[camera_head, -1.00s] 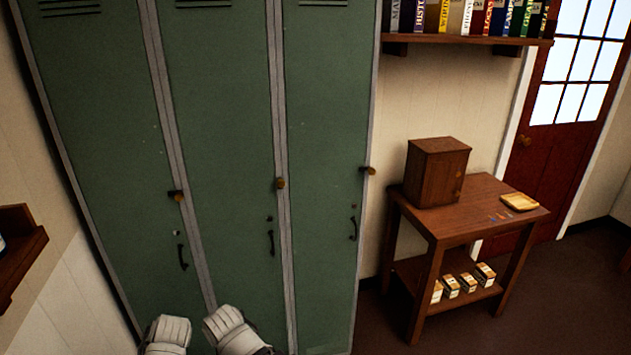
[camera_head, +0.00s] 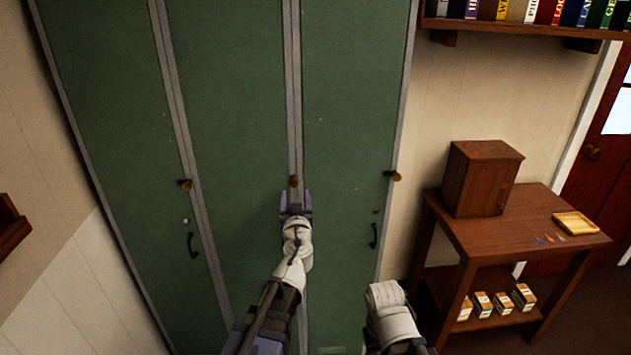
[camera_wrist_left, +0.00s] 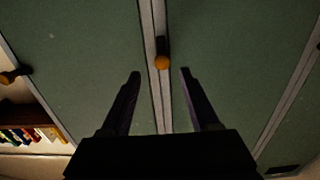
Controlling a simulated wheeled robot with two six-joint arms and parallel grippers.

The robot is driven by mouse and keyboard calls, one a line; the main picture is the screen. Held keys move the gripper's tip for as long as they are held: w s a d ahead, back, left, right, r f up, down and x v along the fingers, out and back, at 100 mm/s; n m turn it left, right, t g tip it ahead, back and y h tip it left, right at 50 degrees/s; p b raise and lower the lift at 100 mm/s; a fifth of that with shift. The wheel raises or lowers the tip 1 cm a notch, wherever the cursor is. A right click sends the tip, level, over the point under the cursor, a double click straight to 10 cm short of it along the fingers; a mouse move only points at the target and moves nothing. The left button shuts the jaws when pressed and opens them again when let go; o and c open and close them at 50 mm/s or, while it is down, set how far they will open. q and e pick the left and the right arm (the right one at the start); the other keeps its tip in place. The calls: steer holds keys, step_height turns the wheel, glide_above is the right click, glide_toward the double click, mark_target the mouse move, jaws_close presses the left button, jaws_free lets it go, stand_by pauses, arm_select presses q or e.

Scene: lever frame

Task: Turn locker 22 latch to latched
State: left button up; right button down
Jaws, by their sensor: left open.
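Three green locker doors stand side by side, with a small latch with a brass-coloured knob by each door's right edge: left latch (camera_head: 185,184), middle latch (camera_head: 294,181) and right latch (camera_head: 393,176). No locker numbers are readable. My left gripper (camera_head: 296,197) is open and empty, just below the middle latch in the head view. In the left wrist view the open fingers (camera_wrist_left: 160,74) point at the middle latch (camera_wrist_left: 162,62), whose knob shows in the gap at their tips; contact cannot be told. My right gripper is out of view; only its arm shows.
Dark door handles (camera_head: 191,245) sit below the latches. A wooden table (camera_head: 540,225) with a small cabinet (camera_head: 480,180) and a tray (camera_head: 576,223) stands to the right. A bookshelf (camera_head: 520,28) hangs above. A shelf (camera_head: 10,228) juts out at the left.

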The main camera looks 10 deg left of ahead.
mark_target(294, 184)
arm_select(q)
steer(key=shift+x, duration=3.9)
steer(key=shift+s+a, duration=0.1)
jaws_close()
